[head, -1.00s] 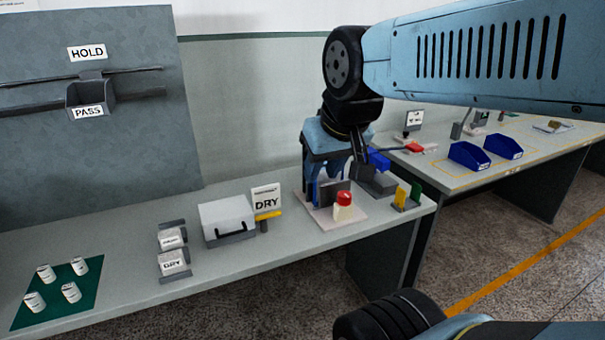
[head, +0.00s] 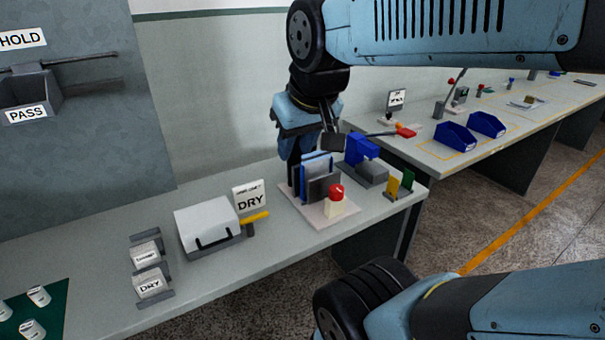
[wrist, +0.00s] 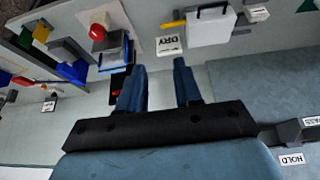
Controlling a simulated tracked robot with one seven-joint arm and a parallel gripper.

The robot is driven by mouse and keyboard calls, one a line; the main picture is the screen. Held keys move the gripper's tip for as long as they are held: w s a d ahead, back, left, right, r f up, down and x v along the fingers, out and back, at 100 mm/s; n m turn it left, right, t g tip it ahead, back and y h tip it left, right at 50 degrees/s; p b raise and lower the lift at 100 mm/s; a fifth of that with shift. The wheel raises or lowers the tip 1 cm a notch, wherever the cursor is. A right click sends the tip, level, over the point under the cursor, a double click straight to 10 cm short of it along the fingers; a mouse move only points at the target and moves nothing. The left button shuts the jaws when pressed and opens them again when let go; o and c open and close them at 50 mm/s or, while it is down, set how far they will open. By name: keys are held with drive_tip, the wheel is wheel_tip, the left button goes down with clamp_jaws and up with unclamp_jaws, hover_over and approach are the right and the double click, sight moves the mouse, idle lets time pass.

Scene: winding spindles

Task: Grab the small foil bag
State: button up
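I cannot make out a small foil bag with certainty in either view. My gripper (head: 297,150) hangs over the bench behind a stand with blue and grey upright plates (head: 318,180), partly hidden by them. In the wrist view my gripper (wrist: 158,72) has its two blue fingers apart, with only bare surface between them. The stand also shows in the wrist view (wrist: 113,50), just beyond the left finger.
A red-topped button (head: 336,193) stands by the plates. A grey-white case (head: 206,228), a DRY sign (head: 250,198) and two labelled blocks (head: 150,283) are left. Blue bins (head: 455,138) sit on the other table (head: 510,165). The bench front is clear.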

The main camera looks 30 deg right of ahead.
drive_tip(key=w+d+f+n+g+h, duration=0.3)
drive_tip(key=w+d+f+n+g, duration=0.15)
drive_tip(key=w+f, duration=0.25)
drive_tip(key=n+h, duration=1.4)
drive_tip(key=h, duration=0.1)
approach(316, 159)
drive_tip(key=d, duration=0.7)
drive_tip(key=d+r, duration=0.1)
drive_tip(key=d, duration=0.2)
drive_tip(key=shift+w+d, duration=0.2)
drive_tip(key=shift+w, duration=0.15)
drive_tip(key=shift+c, duration=0.3)
clamp_jaws()
